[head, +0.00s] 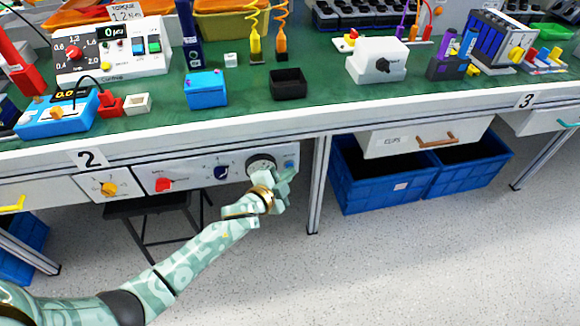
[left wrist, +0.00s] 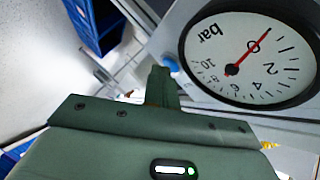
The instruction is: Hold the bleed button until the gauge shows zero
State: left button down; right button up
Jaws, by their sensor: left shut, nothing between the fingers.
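The round pressure gauge (head: 262,163) is on the front panel under the bench. In the left wrist view the gauge (left wrist: 285,75) is large, marked bar, with its red needle pointing at or very near 0. The blue bleed button (head: 289,164) is right of the gauge on the panel. A bit of the blue button (left wrist: 172,63) shows beside my fingertips in the left wrist view. My left gripper (head: 286,181) is shut and empty, its tips at the button. The fingers (left wrist: 162,85) partly hide it, so I cannot tell how far it is pressed.
A table leg (head: 318,185) stands just right of the panel. Blue crates (head: 375,185) sit under the bench. The floor in front is clear.

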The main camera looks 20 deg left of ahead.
jog(key=shift+s+r, duration=0.1)
jog(key=shift+s, duration=0.15)
jog(key=shift+w, duration=0.1)
pick_arm(q)
jog(key=shift+s, duration=0.1)
jog(key=s+d+p, duration=0.1)
jog(key=s+d, duration=0.2)
jog(key=s, duration=0.2)
jog(key=shift+s+d+p, duration=0.2)
jog(key=shift+d+p, duration=0.15)
pick_arm(e)
jog(key=shift+w+r, duration=0.55)
jog(key=shift+w, duration=0.15)
dwell(0.4)
